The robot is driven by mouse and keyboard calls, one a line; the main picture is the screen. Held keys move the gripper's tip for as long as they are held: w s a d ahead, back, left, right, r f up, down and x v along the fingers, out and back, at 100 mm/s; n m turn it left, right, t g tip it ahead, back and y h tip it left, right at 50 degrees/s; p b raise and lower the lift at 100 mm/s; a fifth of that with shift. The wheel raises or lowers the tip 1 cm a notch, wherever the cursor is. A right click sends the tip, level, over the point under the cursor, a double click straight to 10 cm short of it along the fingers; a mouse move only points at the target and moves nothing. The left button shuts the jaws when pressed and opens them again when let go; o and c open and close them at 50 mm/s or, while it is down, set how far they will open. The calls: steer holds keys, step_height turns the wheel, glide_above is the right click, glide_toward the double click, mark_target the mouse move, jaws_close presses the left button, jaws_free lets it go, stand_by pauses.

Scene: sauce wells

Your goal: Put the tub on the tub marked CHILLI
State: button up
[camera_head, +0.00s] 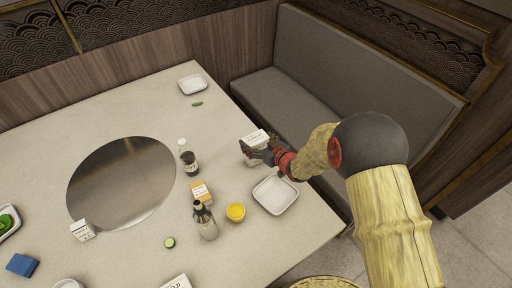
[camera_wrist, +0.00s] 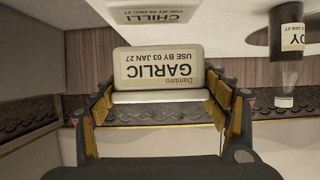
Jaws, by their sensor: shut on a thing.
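My gripper (camera_wrist: 160,100) is shut on a pale tub labelled GARLIC (camera_wrist: 158,68), with a finger on each side of it. The label reads upside down in the wrist view. In the head view my gripper (camera_head: 262,154) is near the table's right edge, and the held tub (camera_head: 256,137) shows as a white shape there, partly hidden by the fingers. The tub labelled CHILLI (camera_wrist: 158,14) shows at the top edge of the wrist view, partly cut off, beyond and lower than the held tub. A gap shows between them.
The bottle also shows in the wrist view (camera_wrist: 289,45). A bench (camera_head: 300,100) lies beyond the table.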

mark_target(256, 146)
steer(key=shift+w+d+f, duration=0.1)
steer(key=shift+w+f, duration=0.3)
steer(key=shift+f, duration=0.05)
steer(key=shift+f+b, duration=0.75)
steer(key=shift+f, duration=0.6)
steer(key=shift+f, duration=0.2)
steer(key=o, duration=1.4)
steer(key=shift+s, duration=0.1)
steer(key=shift+r, duration=0.25)
steer(key=p+v, duration=0.3)
steer(key=v, duration=0.9)
steer(key=shift+f, duration=0.15)
